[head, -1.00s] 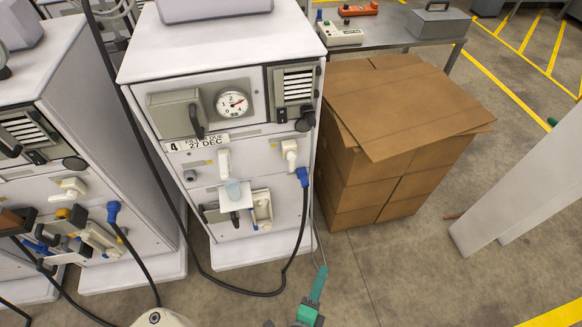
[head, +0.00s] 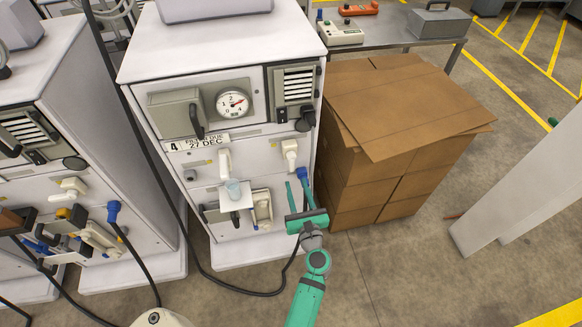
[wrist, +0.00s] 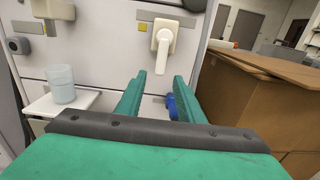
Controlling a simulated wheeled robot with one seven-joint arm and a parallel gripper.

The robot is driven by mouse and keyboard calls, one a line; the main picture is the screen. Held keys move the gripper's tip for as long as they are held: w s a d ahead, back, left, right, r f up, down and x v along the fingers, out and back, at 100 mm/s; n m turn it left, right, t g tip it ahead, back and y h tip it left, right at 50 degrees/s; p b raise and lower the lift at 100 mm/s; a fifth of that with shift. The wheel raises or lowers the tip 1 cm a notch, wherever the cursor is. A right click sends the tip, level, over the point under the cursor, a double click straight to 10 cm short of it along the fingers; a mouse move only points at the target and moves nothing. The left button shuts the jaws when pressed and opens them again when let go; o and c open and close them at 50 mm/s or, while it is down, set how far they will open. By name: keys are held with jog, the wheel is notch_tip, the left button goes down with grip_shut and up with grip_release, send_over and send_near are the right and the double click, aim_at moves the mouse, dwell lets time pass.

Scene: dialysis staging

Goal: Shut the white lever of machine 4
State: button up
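Machine 4 (head: 247,110) is the white cabinet with the "4" label (head: 174,147), in the middle of the head view. Two white levers are on its front: a left one (head: 224,163), pointing down, and a right one (head: 290,153) above the blue hose connector (head: 302,173). In the wrist view the right lever (wrist: 163,46) is ahead of my fingers, its handle slanting down and outward; the left lever (wrist: 52,10) is partly cut off. My gripper (head: 297,182) is open and empty, below the right lever, its fingers apart and not visibly touching it.
A cup (head: 233,189) stands on a small white shelf (head: 241,204) left of my gripper. A dark hose loops from the connector to the floor. Stacked cardboard boxes (head: 400,110) stand close on the right. Another machine (head: 75,120) is at the left.

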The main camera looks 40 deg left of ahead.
aim_at(293, 170)
jog(key=x, duration=0.9)
jog(key=shift+w+a, duration=0.1)
jog(key=shift+w, duration=0.15)
jog(key=shift+c, duration=0.6)
jog(key=shift+s, duration=0.1)
grip_shut()
